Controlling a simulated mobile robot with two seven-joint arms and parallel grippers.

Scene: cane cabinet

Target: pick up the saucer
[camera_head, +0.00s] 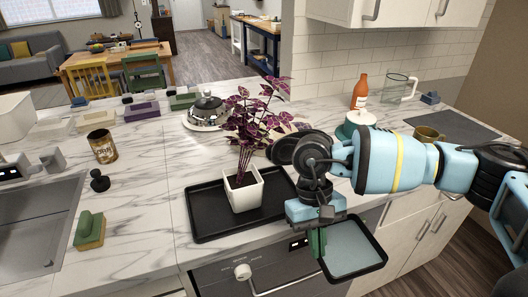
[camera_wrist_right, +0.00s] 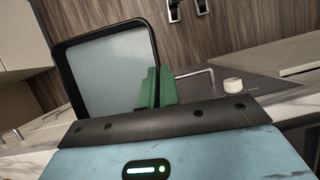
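A white round dish (camera_head: 362,117), perhaps the saucer, sits with a dark green piece at the back right of the counter; my right arm partly hides it, so I cannot be sure what it is. My right gripper (camera_head: 317,243) hangs past the counter's front edge, in front of the oven. Its green fingers (camera_wrist_right: 155,88) are close together at the edge of a black-rimmed rectangular tray (camera_head: 352,248) with a grey-blue face. The tray stands off the counter and also fills the left of the wrist view (camera_wrist_right: 108,75). My left gripper is out of view.
A potted purple plant (camera_head: 243,190) stands on a black tray (camera_head: 205,215) left of my arm. An orange bottle (camera_head: 360,92), a glass pitcher (camera_head: 397,88) and a mug (camera_head: 428,134) stand at the back right. The oven knob (camera_head: 242,271) is below.

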